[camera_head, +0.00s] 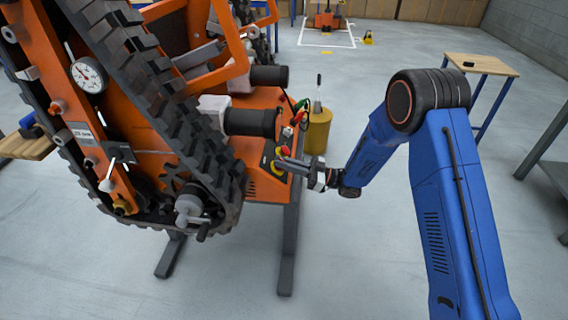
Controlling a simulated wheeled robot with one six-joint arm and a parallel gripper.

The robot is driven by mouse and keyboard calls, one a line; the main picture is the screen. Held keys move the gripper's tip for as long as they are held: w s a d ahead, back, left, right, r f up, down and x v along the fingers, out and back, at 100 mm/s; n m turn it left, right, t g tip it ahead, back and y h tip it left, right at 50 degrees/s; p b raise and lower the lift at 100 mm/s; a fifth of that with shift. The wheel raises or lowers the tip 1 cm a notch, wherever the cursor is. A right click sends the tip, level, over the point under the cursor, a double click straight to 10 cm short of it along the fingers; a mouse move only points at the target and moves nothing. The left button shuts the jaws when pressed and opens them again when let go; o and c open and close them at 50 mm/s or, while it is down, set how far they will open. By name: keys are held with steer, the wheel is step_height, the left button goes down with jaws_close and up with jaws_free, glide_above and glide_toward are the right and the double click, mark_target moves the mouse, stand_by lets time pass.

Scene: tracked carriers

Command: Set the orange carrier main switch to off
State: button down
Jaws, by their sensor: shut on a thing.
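The orange carrier (268,104) stands tilted on dark stand legs at the left, with its black track (165,100) facing me. On its end panel is a small round main switch (277,168) with a yellow surround. My gripper (284,163) reaches in from the right, level with the panel, and is shut on the switch. The fingers hide most of the switch, so its knob and its off or on position cannot be read.
A yellow cylinder (318,132) stands just behind the gripper. Red and green cable ends (298,112) hang above the switch. A wooden-topped table (478,64) is at the back right and a grey bench (552,150) at the right edge. The floor between is clear.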

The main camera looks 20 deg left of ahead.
steer(key=c, duration=1.8)
jaws_free()
steer(key=shift+c, duration=0.2)
steer(key=v, duration=1.7)
steer(key=shift+d, duration=0.2)
steer(key=shift+f, duration=0.1)
